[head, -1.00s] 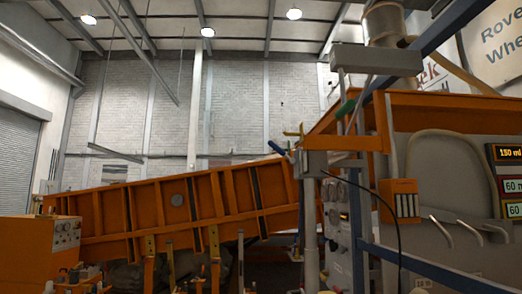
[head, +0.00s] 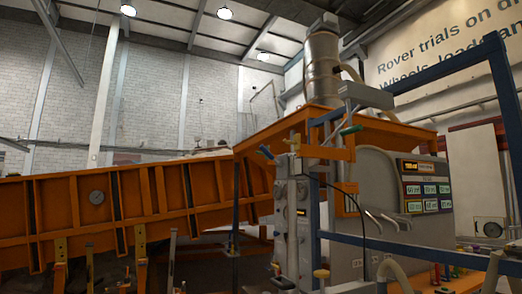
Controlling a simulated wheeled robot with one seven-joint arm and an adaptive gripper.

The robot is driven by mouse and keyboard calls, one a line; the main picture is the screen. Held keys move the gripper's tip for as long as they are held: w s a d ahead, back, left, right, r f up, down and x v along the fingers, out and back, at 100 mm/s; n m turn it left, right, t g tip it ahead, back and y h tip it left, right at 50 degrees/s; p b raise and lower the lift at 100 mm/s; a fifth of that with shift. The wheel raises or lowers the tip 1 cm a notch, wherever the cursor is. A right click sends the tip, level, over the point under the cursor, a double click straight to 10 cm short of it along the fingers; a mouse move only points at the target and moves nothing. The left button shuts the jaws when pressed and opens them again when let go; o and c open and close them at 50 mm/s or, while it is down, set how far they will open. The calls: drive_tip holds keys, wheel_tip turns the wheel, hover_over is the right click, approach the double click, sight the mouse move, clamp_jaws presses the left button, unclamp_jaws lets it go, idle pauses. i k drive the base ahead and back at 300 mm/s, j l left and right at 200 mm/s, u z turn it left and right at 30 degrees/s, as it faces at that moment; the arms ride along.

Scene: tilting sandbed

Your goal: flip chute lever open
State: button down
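The chute lever cannot be told for certain. Two coloured handles show on the orange hopper frame in the head view. A green-tipped handle (head: 350,130) sits on a bracket near the middle. A blue-tipped handle (head: 265,152) sticks out to the left, above the grey valve panel (head: 291,212). The orange hopper (head: 385,131) stands above them, with a metal cylinder (head: 322,70) over it. My gripper is not in view, so its state and its distance to the handles are not shown.
The tilted orange sandbed (head: 60,212) fills the left side. A blue frame bar (head: 400,245) crosses the front right, before a grey cabinet (head: 385,175) with lit displays (head: 425,188). Several yellow-topped posts stand along the front of the bed. A dial instrument (head: 489,229) is at the right.

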sight(262, 148)
drive_tip(key=i+j+z, duration=0.1)
drive_tip(key=j+z, duration=0.25)
drive_tip(key=j, duration=0.4)
drive_tip(key=j+z, duration=0.35)
drive_tip(key=j, duration=0.45)
drive_tip(key=i+j+z, duration=0.1)
drive_tip(key=j, duration=0.25)
drive_tip(key=i+j+z, duration=0.15)
drive_tip(key=i+j, duration=0.15)
drive_tip(key=i+j+z, duration=0.1)
drive_tip(key=j, duration=0.4)
drive_tip(key=i+j+z, duration=0.1)
drive_tip(key=j, duration=0.3)
drive_tip(key=i, duration=0.1)
